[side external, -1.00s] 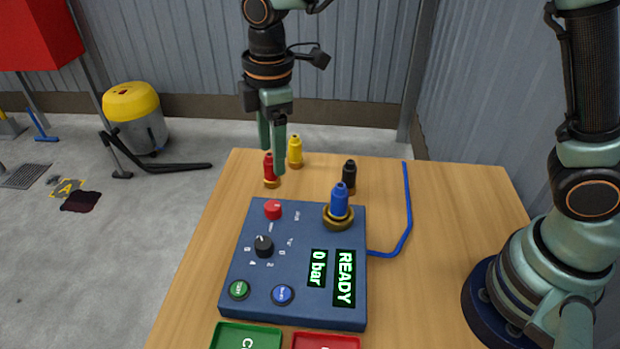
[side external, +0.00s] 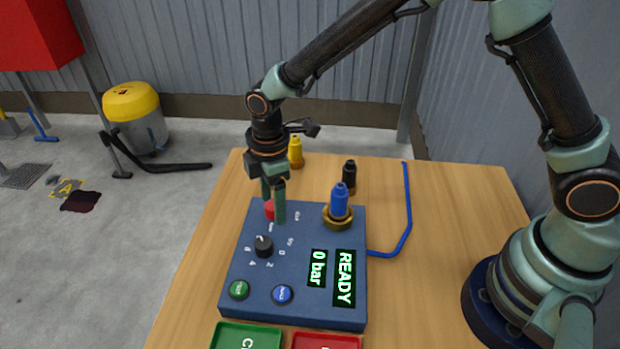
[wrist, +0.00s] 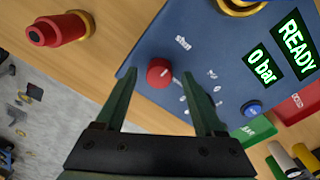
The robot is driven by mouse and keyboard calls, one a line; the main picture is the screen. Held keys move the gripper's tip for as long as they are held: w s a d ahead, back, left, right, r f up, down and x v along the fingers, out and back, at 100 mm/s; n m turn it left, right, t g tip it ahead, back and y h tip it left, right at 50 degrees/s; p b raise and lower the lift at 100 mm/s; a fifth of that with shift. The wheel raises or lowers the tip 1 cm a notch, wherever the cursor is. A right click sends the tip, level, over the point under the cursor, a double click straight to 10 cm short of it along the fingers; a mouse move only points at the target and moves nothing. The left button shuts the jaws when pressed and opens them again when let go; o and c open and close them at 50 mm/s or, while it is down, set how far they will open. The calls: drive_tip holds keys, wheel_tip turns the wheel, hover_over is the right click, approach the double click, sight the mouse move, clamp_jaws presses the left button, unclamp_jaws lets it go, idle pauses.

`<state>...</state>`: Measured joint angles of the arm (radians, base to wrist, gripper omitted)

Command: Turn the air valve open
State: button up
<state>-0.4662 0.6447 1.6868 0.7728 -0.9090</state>
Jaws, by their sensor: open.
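The air valve appears to be the red knob (side external: 269,209) at the far left corner of the blue panel (side external: 330,220). In the wrist view the red knob (wrist: 159,73) shows a pale pointer line and has "shut" printed near it. My gripper (side external: 274,211) is open and points down over the knob, which it partly hides in the side view. In the wrist view the knob appears between my two fingertips; I cannot tell whether they touch it. The panel display (side external: 344,277) reads READY and 0 bar.
A black dial (side external: 264,246), a green button (side external: 239,289) and a blue button (side external: 283,294) are on the panel. A blue bottle (side external: 340,203) stands in a brass ring at its corner. Yellow (side external: 295,152), black (side external: 349,176) and red (wrist: 60,28) bottles stand behind. Trays (side external: 246,330) lie in front.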

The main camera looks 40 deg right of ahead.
drive_tip(key=shift+f, duration=0.1)
clamp_jaws()
drive_tip(key=shift+m, duration=0.4)
drive_tip(key=m, duration=0.3)
drive_tip(key=shift+m, duration=0.4)
drive_tip(key=m, duration=0.4)
drive_tip(key=shift+s+a+m, duration=0.1)
drive_tip(key=shift+m, duration=0.2)
drive_tip(key=m, duration=0.4)
drive_tip(key=shift+g, duration=0.3)
drive_tip(key=m, duration=0.4)
drive_tip(key=shift+m, duration=0.3)
